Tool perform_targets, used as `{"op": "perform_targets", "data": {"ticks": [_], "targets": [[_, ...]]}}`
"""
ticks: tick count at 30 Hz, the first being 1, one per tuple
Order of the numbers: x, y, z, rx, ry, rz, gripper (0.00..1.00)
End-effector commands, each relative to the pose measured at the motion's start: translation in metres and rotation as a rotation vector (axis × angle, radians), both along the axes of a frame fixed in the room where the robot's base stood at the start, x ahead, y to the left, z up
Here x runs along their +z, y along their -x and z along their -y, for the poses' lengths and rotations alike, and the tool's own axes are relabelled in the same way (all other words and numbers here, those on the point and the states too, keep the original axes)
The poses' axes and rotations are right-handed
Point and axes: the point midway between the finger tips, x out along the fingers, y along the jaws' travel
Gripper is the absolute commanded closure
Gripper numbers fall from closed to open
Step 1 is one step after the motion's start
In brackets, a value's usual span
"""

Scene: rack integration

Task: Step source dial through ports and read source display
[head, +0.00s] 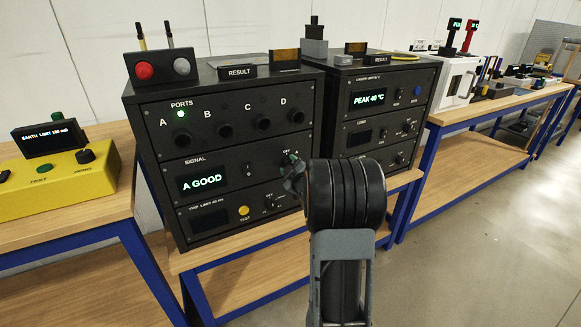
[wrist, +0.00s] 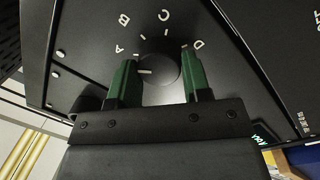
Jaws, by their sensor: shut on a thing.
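The source display (head: 202,182) on the left black rack unit (head: 225,140) reads "A GOOD" in the head view. Above it are ports A to D, and the green light (head: 180,114) at port A is lit. In the wrist view the source dial (wrist: 162,70) is a round black knob ringed by the letters A, B, C and D. A white mark shows on its left side, toward A. My gripper (wrist: 159,59) is shut on the dial, one green fingertip on each side. In the head view my wrist hides most of the dial.
A second rack unit (head: 375,115) stands to the right, its display reading "PEAK 40 °C". A yellow tester (head: 65,180) sits on the left bench. Red and grey buttons (head: 162,69) stand on top of the left unit. Open floor lies at right.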

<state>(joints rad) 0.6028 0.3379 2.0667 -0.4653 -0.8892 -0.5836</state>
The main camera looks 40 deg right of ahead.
Motion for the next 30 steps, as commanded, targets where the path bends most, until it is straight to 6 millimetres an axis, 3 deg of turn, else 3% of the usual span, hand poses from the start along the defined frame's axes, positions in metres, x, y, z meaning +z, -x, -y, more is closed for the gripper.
{"op": "perform_targets", "data": {"ticks": [11,30], "targets": [[0.0004,0.0,0.0002,0.0,-0.142,0.02,0.79],[0.0039,-0.0001,0.001,0.0,-0.671,0.092,0.79]]}}
